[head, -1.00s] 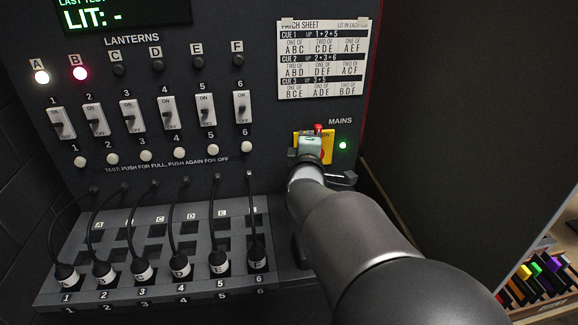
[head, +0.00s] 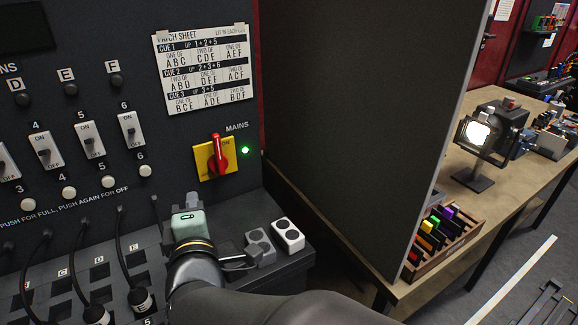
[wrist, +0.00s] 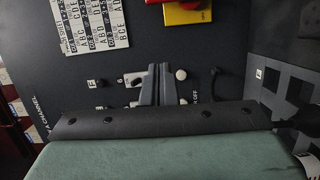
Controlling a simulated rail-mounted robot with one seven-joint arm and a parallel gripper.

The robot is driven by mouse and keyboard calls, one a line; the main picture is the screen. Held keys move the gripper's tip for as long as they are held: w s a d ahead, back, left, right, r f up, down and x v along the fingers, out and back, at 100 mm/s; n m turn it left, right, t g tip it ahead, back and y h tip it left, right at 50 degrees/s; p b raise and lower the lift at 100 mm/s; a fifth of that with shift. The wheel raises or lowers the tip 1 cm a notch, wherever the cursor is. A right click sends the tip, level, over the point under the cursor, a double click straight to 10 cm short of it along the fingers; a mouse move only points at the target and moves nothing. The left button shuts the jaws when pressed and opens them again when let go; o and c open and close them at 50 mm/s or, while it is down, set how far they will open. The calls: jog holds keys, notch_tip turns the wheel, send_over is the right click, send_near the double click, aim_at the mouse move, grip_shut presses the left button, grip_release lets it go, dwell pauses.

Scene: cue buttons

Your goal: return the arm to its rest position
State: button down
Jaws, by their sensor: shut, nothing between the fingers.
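My gripper (head: 188,222) is in the head view, below the yellow mains switch (head: 214,158) and clear of it, in front of the lower panel. Its fingers are mostly hidden there by my wrist. In the wrist view the two grey fingers (wrist: 158,84) stand close together, shut with nothing held, in front of the panel with its white buttons. The mains switch has a red handle standing upright, and a green lamp (head: 245,150) glows beside it. The patch sheet (head: 204,70) hangs above.
A white box (head: 288,234) and a grey box (head: 260,246) lie on the ledge right of my wrist. Patch cables (head: 125,250) hang at left. A dark partition (head: 350,120) stands at right, with a bench, a lit lamp (head: 478,138) and a crate of coloured pieces (head: 440,235) beyond.

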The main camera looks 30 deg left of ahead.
jog(key=w+d+f+m+g+h, duration=0.25)
jog(key=w+d+f+m, duration=0.35)
jog(key=d, duration=0.7)
jog(key=w+d+f+m+g+h, duration=0.2)
jog(key=w+d+f+m+h, duration=0.15)
jog(key=w+d+m, duration=0.6)
jog(key=s+d+f+m+g+h, duration=0.2)
jog(key=s+d+m, duration=0.1)
jog(key=d, duration=0.7)
jog(key=s+d+f+m+g+h, duration=0.1)
jog(key=s+d+m+g+h, duration=0.1)
jog(key=s+d, duration=0.4)
jog(key=s+d+f+m+g+h, duration=0.2)
jog(key=d+m, duration=0.4)
jog(key=d, duration=0.8)
jog(key=s+g+h, duration=0.1)
jog(key=s, duration=0.1)
jog(key=shift+s+d+f, duration=0.15)
jog(key=shift+s+f, duration=0.15)
jog(key=shift+s, duration=0.05)
